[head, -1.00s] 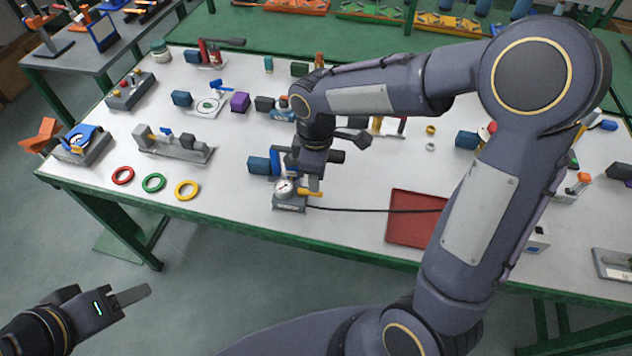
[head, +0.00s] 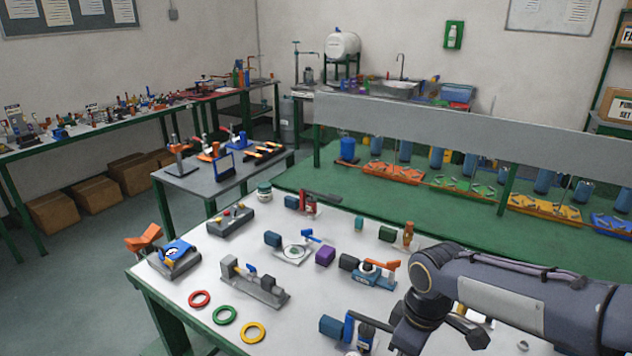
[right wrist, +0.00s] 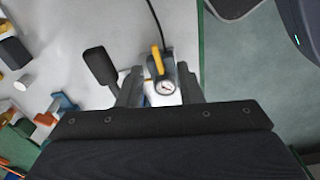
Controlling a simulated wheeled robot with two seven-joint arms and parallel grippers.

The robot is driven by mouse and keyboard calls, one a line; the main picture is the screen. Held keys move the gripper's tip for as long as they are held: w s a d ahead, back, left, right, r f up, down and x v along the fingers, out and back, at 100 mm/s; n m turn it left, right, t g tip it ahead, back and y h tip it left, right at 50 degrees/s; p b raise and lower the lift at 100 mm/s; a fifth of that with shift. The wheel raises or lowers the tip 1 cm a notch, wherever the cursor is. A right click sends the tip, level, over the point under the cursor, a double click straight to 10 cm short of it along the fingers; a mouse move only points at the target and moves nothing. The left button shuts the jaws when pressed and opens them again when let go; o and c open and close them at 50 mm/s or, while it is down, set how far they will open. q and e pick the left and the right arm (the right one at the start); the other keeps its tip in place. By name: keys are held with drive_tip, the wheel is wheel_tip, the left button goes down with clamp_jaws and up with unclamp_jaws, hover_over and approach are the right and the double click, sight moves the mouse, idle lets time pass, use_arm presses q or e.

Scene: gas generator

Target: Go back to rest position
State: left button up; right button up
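My right arm (head: 500,290) enters the head view from the right, its wrist bent down over the white table (head: 205,270). Its fingertips are below that picture's edge. In the right wrist view, the two fingers of my right gripper (right wrist: 158,88) are spread apart. Between them shows a small device with a round white gauge (right wrist: 166,87) and a yellow handle (right wrist: 157,60). The gauge looks to be below the fingers; I cannot tell whether they touch it. My left gripper is in neither current view.
Red (head: 199,299), green (head: 225,315) and yellow (head: 252,333) rings lie near the table's front left edge. A metal fixture (head: 255,285) and a blue-grey device (head: 172,258) stand close by. A black cable (right wrist: 157,18) runs from the gauge device. Floor is open at left.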

drive_tip(key=s+d+r+m+t+y, duration=0.1)
drive_tip(key=s+m+t, duration=0.1)
drive_tip(key=s+m, duration=0.3)
drive_tip(key=s+d+r+m+t+y, duration=0.1)
drive_tip(key=s+r+m+t+y, duration=0.1)
drive_tip(key=s+m, duration=0.4)
drive_tip(key=shift+s+d+m+t, duration=0.35)
drive_tip(key=shift+s+t, duration=0.25)
drive_tip(key=shift+s, duration=1.55)
